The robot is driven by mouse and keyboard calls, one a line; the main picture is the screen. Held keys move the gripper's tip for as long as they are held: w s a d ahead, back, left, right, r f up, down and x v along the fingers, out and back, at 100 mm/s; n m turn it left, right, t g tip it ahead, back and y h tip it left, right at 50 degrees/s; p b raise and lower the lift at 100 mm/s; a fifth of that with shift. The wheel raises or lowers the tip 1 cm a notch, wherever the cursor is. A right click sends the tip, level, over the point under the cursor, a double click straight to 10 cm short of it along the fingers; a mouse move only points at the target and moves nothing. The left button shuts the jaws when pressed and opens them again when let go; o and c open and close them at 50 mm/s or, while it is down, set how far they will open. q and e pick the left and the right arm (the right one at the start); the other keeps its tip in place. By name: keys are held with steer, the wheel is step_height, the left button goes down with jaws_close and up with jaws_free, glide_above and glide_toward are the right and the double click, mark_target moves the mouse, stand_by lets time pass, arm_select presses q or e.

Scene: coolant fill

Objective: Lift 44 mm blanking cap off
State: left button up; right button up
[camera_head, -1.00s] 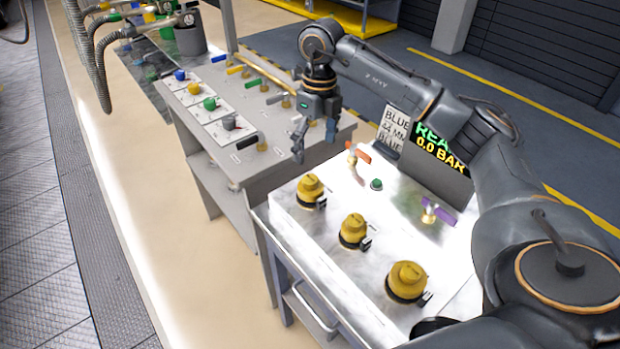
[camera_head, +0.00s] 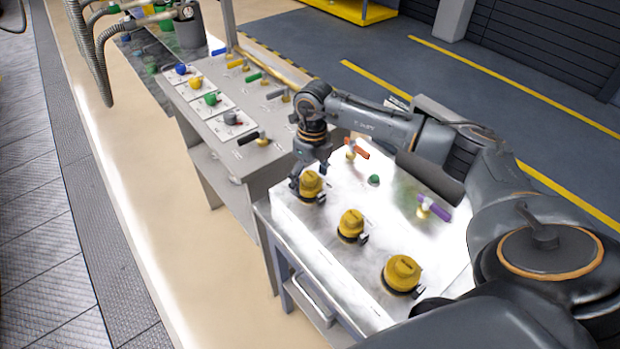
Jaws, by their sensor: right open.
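Three yellow caps with black bases stand in a row on the pale metal bench top. They are the far cap (camera_head: 311,186), the middle cap (camera_head: 351,224) and the near cap (camera_head: 402,271). I cannot read which is 44 mm. My right gripper (camera_head: 309,179) is open, pointing down at the far cap, with its fingers on either side of the cap's upper part. Whether the fingers touch it I cannot tell. The cap still sits on its base. My left gripper is not in view.
An orange-handled valve (camera_head: 357,149), a green button (camera_head: 374,180) and a purple-handled valve (camera_head: 434,207) stand on the bench top behind the caps. A grey side table (camera_head: 217,143) with coloured caps and valve handles adjoins at the left. My right arm covers the display.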

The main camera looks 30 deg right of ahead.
steer(key=c, duration=1.1)
steer(key=shift+r, duration=0.1)
